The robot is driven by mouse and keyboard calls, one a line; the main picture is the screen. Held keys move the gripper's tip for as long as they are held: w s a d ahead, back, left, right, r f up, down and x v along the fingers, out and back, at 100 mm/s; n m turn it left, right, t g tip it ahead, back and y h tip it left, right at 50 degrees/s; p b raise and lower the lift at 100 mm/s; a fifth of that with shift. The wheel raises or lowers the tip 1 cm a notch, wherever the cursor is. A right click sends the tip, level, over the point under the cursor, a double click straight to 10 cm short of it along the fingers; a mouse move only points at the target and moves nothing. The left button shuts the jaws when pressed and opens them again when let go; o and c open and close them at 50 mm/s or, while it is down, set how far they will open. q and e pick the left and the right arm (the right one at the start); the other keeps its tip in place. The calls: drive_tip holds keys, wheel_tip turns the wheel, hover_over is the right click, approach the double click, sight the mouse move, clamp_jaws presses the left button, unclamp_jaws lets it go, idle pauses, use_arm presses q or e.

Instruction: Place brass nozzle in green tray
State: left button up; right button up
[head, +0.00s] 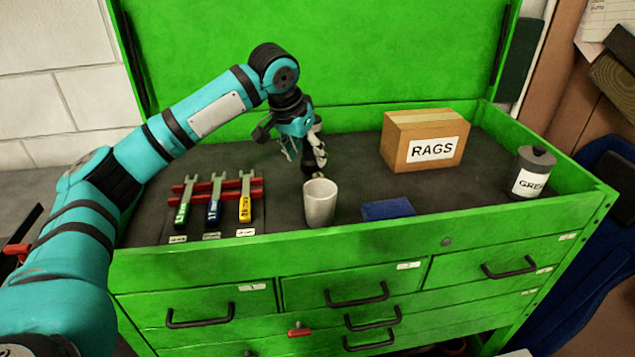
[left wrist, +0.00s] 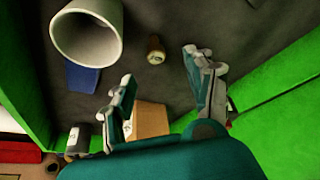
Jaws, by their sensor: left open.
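The brass nozzle (left wrist: 155,50) is a small tan-gold piece on the dark mat. In the head view a bit of it (head: 318,177) shows behind the grey cup, just under my left gripper (head: 314,160). In the left wrist view my left gripper (left wrist: 158,66) is open and empty, with its fingers apart on either side of the nozzle's line; I cannot tell the exact height gap. I see no separate green tray; the green chest (head: 330,245) has a dark-lined top compartment where the nozzle lies. My right gripper is not in view.
A grey cup (head: 320,205) stands close in front of the nozzle. A blue block (head: 388,209), a RAGS box (head: 424,140) and a grease can (head: 532,173) are to the right. Several wrenches on a red rack (head: 218,190) are at left. The green lid stands open behind.

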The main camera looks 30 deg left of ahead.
sight(318, 176)
use_arm(q)
drive_tip(key=x, duration=0.6)
drive_tip(key=p+x, duration=0.1)
drive_tip(key=x, duration=0.2)
drive_tip(key=shift+d, duration=0.3)
clamp_jaws()
